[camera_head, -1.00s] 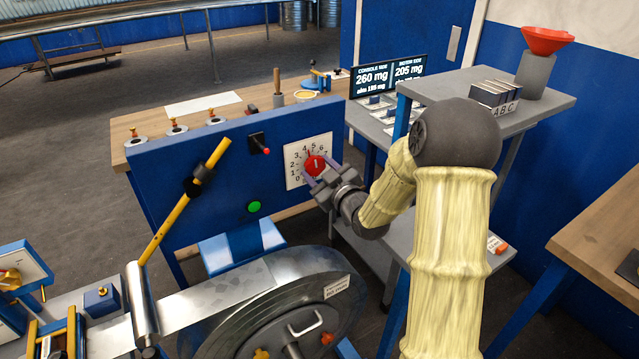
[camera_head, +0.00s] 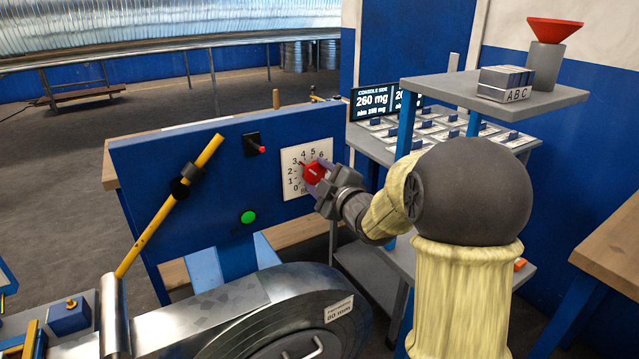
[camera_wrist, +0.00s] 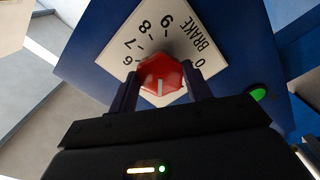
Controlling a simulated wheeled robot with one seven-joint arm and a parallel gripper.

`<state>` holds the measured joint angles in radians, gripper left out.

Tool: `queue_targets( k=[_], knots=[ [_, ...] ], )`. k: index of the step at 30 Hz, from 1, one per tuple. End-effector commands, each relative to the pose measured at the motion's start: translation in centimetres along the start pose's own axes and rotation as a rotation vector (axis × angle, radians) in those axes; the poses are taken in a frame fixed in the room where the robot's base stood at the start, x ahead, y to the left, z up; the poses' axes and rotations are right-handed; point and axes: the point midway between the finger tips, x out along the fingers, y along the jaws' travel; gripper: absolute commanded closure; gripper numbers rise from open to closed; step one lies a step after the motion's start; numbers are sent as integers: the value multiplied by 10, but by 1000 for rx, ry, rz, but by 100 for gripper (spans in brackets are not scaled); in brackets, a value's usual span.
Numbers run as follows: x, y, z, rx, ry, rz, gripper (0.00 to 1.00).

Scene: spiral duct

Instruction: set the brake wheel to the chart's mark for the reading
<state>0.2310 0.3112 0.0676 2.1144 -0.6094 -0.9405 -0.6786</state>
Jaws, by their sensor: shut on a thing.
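The red brake wheel (camera_head: 313,172) sits on a white dial plate (camera_head: 293,183) with numbers, on the blue console panel (camera_head: 150,160). It also shows in the wrist view (camera_wrist: 161,77), with a pale pointer line on its face. My gripper (camera_head: 322,180) is shut on the wheel, one finger on each side, as the wrist view shows too (camera_wrist: 160,90). My gripper hides the right part of the dial in the head view. The number the pointer stands at is hard to tell. No brake chart can be made out.
A display (camera_head: 372,101) behind reads 260 mg on its console side; the other side is partly hidden. A yellow lever (camera_head: 150,231), a green button (camera_head: 248,217) and a small red-tipped switch (camera_head: 255,146) are on the panel. A grey shelf (camera_head: 440,90) stands right.

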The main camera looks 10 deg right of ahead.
Motion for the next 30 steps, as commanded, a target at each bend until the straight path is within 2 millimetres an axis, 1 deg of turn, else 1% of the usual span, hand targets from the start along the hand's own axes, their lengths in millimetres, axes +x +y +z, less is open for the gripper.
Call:
queue_targets(
  k=[10,11,13,14,24,28,30],
  knots=[
    [0,0,1,-2,-2,-1,74],
    [0,0,1,-2,-2,-1,45],
    [0,0,1,-2,-2,-1,31],
    [0,0,0,-2,-2,-1,29],
    [-3,0,0,-2,-1,0,29],
    [-14,1,0,-3,-1,0,29],
    [-24,1,0,-3,-2,0,29]
  ],
)
